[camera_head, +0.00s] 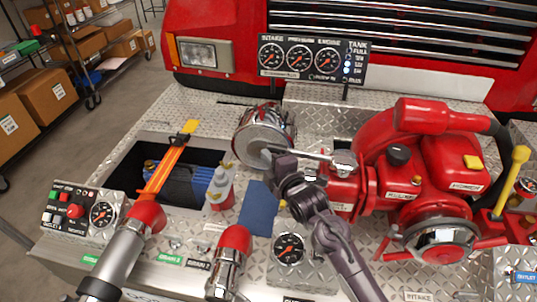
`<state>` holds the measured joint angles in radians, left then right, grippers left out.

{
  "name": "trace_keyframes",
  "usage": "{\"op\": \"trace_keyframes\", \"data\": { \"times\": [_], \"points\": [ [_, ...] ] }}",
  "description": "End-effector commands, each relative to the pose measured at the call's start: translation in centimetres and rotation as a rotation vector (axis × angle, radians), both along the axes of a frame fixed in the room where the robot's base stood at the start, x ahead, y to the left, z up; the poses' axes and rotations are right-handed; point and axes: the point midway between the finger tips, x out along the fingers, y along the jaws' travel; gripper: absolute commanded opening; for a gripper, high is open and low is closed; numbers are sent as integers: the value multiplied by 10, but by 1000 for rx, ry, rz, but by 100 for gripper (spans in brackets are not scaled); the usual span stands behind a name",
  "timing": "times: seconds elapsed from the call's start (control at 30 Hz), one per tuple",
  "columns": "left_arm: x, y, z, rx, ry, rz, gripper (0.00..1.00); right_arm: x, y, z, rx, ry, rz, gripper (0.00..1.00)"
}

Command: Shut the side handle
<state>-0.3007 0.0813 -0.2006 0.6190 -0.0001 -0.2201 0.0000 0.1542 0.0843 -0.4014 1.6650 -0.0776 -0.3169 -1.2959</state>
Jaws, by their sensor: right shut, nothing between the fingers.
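The side handle looks to be the thin silver lever (303,154) running from near the round chrome cap (262,137) to the silver fitting on the left side of the red pump (410,175). My right gripper (279,160) is shut and empty beside the lever's left end, just below and right of the cap. I cannot tell whether it touches the lever. My dark right arm comes up from the bottom and hides part of the deck below the lever. My left gripper is not in view.
A gauge panel (312,60) stands behind the chrome cap. An open bay (133,160) with a blue item and an orange tool (166,165) is at left. A white-and-red bottle (219,188) and a blue cloth (260,207) are near my arm. Red-tipped nozzles (230,262) stand in front.

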Motion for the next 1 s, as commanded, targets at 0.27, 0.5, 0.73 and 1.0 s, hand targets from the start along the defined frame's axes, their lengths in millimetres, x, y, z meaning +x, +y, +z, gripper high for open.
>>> {"op": "trace_keyframes", "data": {
  "times": [0.27,0.5,0.73,1.0],
  "points": [
    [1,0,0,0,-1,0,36,1,0,0,1,-1,1,0],
    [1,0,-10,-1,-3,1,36,16,1,-2,3,-3,-64,0],
    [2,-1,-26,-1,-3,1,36,55,-3,-2,3,-3,-241,0],
    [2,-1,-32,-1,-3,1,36,84,-13,0,0,-1,-272,0]
  ]
}}
